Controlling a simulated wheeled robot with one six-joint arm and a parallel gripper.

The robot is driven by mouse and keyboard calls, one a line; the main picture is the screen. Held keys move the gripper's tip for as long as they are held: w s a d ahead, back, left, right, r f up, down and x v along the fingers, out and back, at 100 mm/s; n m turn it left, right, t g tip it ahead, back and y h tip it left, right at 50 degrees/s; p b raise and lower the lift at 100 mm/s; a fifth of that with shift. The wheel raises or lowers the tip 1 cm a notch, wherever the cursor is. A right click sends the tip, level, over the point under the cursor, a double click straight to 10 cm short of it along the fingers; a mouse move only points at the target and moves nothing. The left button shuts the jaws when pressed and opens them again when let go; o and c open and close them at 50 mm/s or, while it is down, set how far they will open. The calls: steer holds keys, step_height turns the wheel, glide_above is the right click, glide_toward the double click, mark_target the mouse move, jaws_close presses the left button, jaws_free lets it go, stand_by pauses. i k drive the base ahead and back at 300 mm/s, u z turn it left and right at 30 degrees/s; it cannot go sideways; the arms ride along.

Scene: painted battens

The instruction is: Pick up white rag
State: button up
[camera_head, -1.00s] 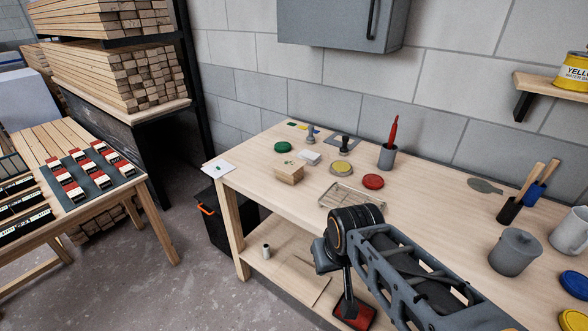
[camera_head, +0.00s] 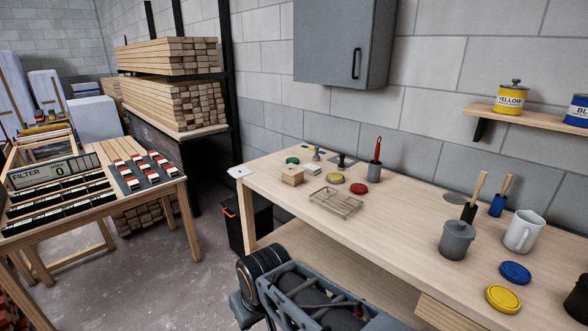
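A flat white piece (camera_head: 240,172) lies at the far left corner of the workbench (camera_head: 400,215), partly over its edge. It looks like thin cloth or paper; I cannot tell which. A small white block-like item (camera_head: 313,170) lies further in, beside a small wooden block (camera_head: 292,176). No other white cloth shows clearly. My arm shows at the bottom middle, in front of the bench, but its gripper fingers are out of the picture.
A wire rack (camera_head: 335,202), coloured lids, a grey pot (camera_head: 456,240) and a white mug (camera_head: 523,232) stand on the bench. A dark bin (camera_head: 245,226) is under its left end. A filter table (camera_head: 75,220) stands at left. Floor between the tables is clear.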

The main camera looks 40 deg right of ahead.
mark_target(311, 169)
steer(key=u, duration=0.25)
steer(key=i, duration=1.55)
steer(key=z, duration=0.45)
steer(key=i, duration=0.85)
steer(key=z, duration=1.5)
steer(key=i, duration=0.65)
steer(key=z, duration=0.6)
